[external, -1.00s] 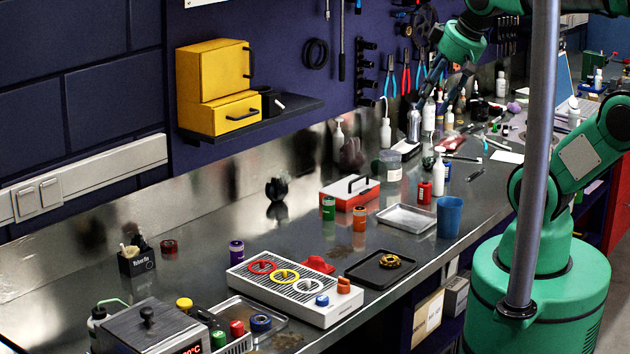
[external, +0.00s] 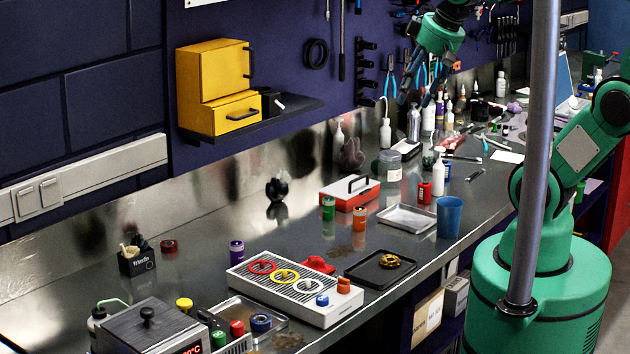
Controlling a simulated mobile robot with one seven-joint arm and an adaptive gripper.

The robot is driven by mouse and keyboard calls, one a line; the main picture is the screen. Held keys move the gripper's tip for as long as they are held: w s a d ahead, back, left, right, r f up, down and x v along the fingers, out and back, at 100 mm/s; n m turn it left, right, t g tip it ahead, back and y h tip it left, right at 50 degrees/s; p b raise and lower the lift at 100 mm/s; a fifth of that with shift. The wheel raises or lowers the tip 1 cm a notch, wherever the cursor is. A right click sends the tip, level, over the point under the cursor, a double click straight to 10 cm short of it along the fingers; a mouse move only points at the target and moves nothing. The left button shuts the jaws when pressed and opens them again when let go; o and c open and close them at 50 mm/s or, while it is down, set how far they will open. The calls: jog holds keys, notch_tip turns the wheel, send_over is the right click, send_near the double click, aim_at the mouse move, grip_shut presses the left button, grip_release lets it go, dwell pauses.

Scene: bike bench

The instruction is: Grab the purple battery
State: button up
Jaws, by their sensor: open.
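The purple battery (external: 237,253) stands upright on the metal bench, just left of the white ribbed tray with coloured rings. It is a short dark purple cylinder with a paler band. My gripper (external: 415,98) is high above the back of the bench, in front of the wall tools, far to the right of the battery. Its dark fingers point down and are apart, with nothing visible between them. The fingers are small and partly lost against the dark wall.
A green battery (external: 328,208) and an orange battery (external: 359,219) stand near the red toolbox (external: 350,192). The white ringed tray (external: 318,317) lies right of the purple battery. A yellow cabinet (external: 213,87) on a shelf overhangs the bench. Bare bench lies left of the battery.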

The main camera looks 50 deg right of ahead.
jog(key=w+a+n+g+p, duration=0.1)
jog(key=w+a, duration=0.5)
jog(key=w, duration=0.4)
jog(key=n+g+p, duration=0.3)
jog(key=g+p, duration=0.1)
send_over(236, 242)
notch_tip(236, 242, down, 21)
jog(key=shift+s+f, duration=0.1)
jog(key=shift+f+b, duration=0.55)
jog(key=shift+f, duration=3.75)
